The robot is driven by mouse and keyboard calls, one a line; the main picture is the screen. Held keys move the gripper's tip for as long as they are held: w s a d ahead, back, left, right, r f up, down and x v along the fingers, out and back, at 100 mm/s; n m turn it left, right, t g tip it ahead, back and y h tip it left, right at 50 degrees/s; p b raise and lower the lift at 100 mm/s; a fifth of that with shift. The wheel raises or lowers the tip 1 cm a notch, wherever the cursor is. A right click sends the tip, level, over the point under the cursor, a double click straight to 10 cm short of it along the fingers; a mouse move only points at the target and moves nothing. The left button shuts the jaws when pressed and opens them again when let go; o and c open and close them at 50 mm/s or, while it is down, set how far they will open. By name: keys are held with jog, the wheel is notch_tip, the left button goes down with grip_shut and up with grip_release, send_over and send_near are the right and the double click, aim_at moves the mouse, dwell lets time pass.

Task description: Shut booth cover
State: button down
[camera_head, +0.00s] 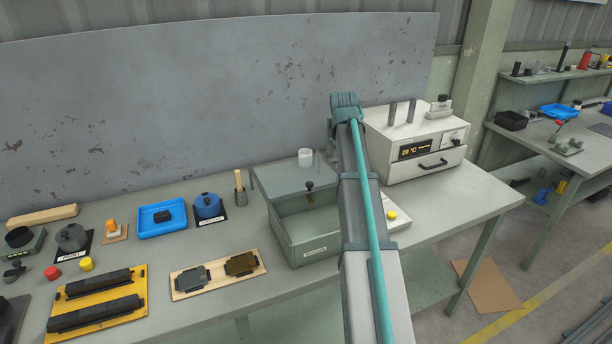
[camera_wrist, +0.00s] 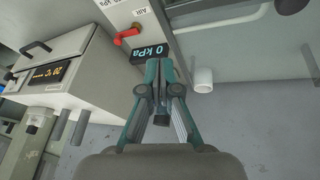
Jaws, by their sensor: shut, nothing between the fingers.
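The booth is a grey-green box (camera_head: 315,250) on the bench, left of my arm in the head view. A pale, see-through panel (camera_head: 278,177) spans its upper rear part, with a dark knob (camera_head: 310,186) near its front edge. The front upper part looks open, showing the inside; the right side is hidden by my arm. In the wrist view, my gripper (camera_wrist: 160,70) is shut and empty, below a 0 kPa gauge (camera_wrist: 146,52) and a red handle (camera_wrist: 128,36). The panel (camera_wrist: 250,50) and dark knob (camera_wrist: 290,5) show at upper right. My fingertips are hidden in the head view.
A white round stub (camera_head: 305,157) stands at the booth's rear; it also shows in the wrist view (camera_wrist: 202,80). A cream oven-like unit (camera_head: 414,150) stands right of my arm. A wooden-handled tool in a pot (camera_head: 240,188) and a board with two plates (camera_head: 218,275) lie left.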

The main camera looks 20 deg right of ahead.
jog(key=w+a+r+n+y, duration=0.1)
jog(key=w+a+r, duration=0.1)
jog(key=a, duration=0.4)
jog(key=w+a+r+n+y, duration=0.1)
jog(key=a+r+y, duration=0.1)
jog(key=a, duration=0.4)
jog(key=p, duration=0.2)
send_over(305, 182)
notch_tip(305, 182, down, 8)
jog(key=shift+r, duration=0.1)
jog(key=shift+s+a+f+p, duration=0.15)
jog(key=shift+s+f+p, duration=0.2)
jog(key=shift+s, duration=0.3)
jog(key=shift+s+a+f+p, duration=0.1)
jog(key=shift+s+f+p, duration=0.2)
jog(key=shift+s, duration=0.3)
jog(key=shift+s+a+f+h, duration=0.1)
jog(key=shift+s+f+h, duration=0.2)
jog(key=shift+s, duration=0.25)
